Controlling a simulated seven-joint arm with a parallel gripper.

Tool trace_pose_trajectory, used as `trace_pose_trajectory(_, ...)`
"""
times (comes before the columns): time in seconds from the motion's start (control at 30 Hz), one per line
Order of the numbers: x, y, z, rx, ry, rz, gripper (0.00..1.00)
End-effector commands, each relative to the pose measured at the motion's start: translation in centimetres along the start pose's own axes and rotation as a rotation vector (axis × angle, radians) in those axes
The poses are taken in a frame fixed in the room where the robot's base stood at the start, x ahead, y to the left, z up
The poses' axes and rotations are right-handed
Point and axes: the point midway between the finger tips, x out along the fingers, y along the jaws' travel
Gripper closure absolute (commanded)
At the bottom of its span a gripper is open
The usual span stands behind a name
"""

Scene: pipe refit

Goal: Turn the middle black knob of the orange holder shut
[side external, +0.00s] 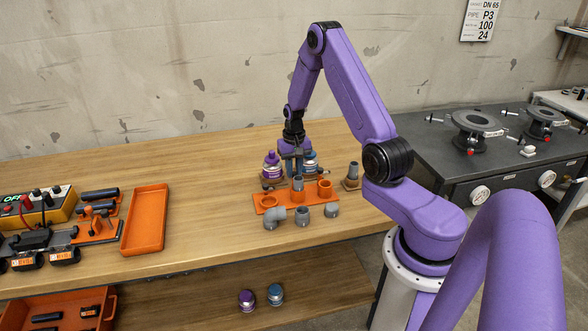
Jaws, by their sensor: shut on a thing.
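The orange holder (284,206) lies flat on the wooden table, with round sockets along it. An upright grey pipe piece (298,185) stands at its middle, with an orange ring socket (325,188) to the right and another (268,202) to the left. My gripper (297,170) points straight down just above or behind the grey pipe piece. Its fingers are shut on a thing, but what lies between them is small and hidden. The middle black knob cannot be made out from this side, nor how far it is turned.
A purple bottle (271,165) and a blue bottle (310,163) stand close by my gripper. Grey fittings, including an elbow (277,217), lie before the holder. Another grey pipe piece (352,173) stands right. An empty orange tray (146,220) lies left, with clear table between.

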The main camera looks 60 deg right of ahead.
Motion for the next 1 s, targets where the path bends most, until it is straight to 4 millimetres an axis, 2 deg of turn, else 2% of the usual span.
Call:
trace_pose_trajectory(0.3, -0.09, -0.01, -0.06, 0.096, 0.001, 0.0, 1.0)
trace_pose_trajectory(0.77, -0.1, 0.0, -0.08, 0.111, 0.002, -0.001, 1.0)
trace_pose_trajectory(0.8, -0.1, 0.0, -0.08, 0.111, 0.002, -0.001, 0.74)
trace_pose_trajectory(0.83, -0.1, 0.0, -0.08, 0.111, 0.002, -0.001, 0.67)
trace_pose_trajectory(1.0, -0.06, 0.0, -0.06, 0.109, 0.001, 0.0, 0.67)
